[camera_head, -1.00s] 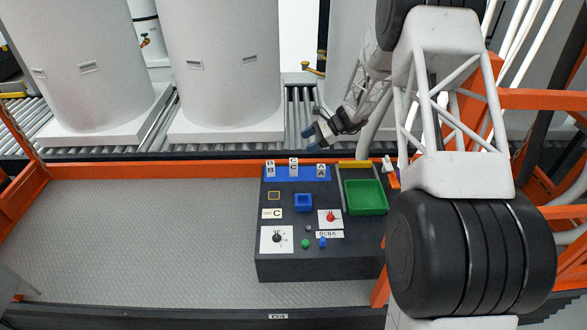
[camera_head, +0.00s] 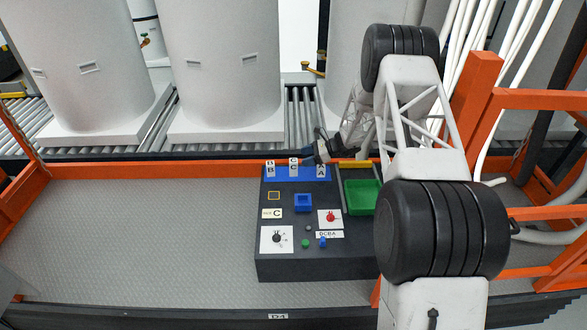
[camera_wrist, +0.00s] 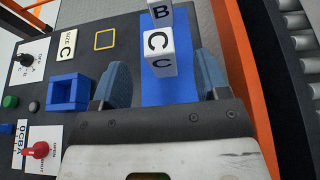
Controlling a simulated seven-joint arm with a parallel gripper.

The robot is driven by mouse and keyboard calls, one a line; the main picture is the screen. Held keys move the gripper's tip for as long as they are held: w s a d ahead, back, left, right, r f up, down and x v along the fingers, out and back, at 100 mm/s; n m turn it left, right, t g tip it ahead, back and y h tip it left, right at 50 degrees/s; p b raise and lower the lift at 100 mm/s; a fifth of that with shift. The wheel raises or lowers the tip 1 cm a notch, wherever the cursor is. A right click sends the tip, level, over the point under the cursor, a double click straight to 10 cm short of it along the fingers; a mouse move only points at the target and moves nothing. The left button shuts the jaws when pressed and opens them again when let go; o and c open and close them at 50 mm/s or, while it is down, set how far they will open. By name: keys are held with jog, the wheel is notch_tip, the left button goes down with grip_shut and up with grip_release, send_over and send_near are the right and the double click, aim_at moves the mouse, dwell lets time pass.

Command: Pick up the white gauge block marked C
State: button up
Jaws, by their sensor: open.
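The white gauge block marked C (camera_head: 293,168) stands on the blue strip (camera_head: 307,171) at the back of the dark panel, between block B (camera_head: 269,169) and block A (camera_head: 321,170). My gripper (camera_head: 322,152) is at the back edge of the panel, near block A in the head view. In the wrist view block C (camera_wrist: 159,52) shows upright ahead of my open gripper (camera_wrist: 162,88), roughly centred between its blue fingertips. Block B (camera_wrist: 160,12) is beyond it. Block A is not visible in the wrist view. I cannot tell how far the fingers are from block C.
The panel also carries a blue square socket (camera_head: 303,202), a card marked C (camera_head: 272,213), a red knob (camera_head: 330,216), a black knob (camera_head: 277,238) and a green tray (camera_head: 362,197). An orange rail (camera_head: 140,169) runs behind. The grey floor at left is clear.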

aim_at(295, 160)
jog(key=shift+x, duration=1.3)
jog(key=shift+a, duration=0.1)
jog(key=shift+x, duration=2.55)
jog(key=shift+s+f, duration=0.1)
jog(key=shift+f, duration=0.05)
jog(key=c, duration=1.1)
